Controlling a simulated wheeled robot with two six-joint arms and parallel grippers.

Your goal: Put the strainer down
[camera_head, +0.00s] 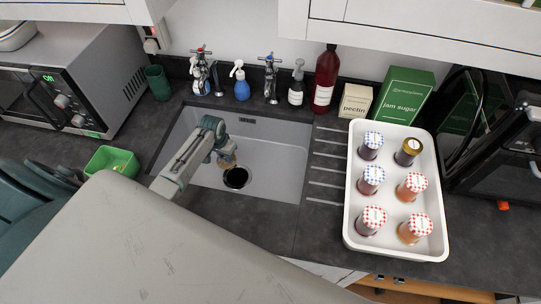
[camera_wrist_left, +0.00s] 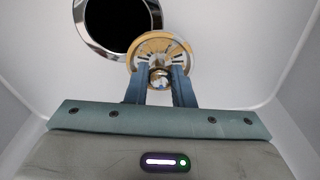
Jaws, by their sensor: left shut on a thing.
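The strainer (camera_wrist_left: 160,45) is a round metal disc with slots and a central knob, seen in the left wrist view. My left gripper (camera_wrist_left: 160,82) is shut on its knob. The dark round drain hole (camera_wrist_left: 115,22) with a shiny metal rim lies beside the strainer, up and to the left in that view. In the head view my left gripper (camera_head: 226,154) reaches down into the white sink (camera_head: 276,160), just behind the drain hole (camera_head: 236,178). The strainer is mostly hidden there. I cannot tell whether it touches the sink floor. My right gripper is not in view.
Taps (camera_head: 270,75) and a blue soap bottle (camera_head: 241,84) stand behind the sink. A white tray (camera_head: 352,205) with several jars stands to the right. A green tub (camera_head: 112,160) and a microwave (camera_head: 75,80) are on the left. The sink floor around the drain is clear.

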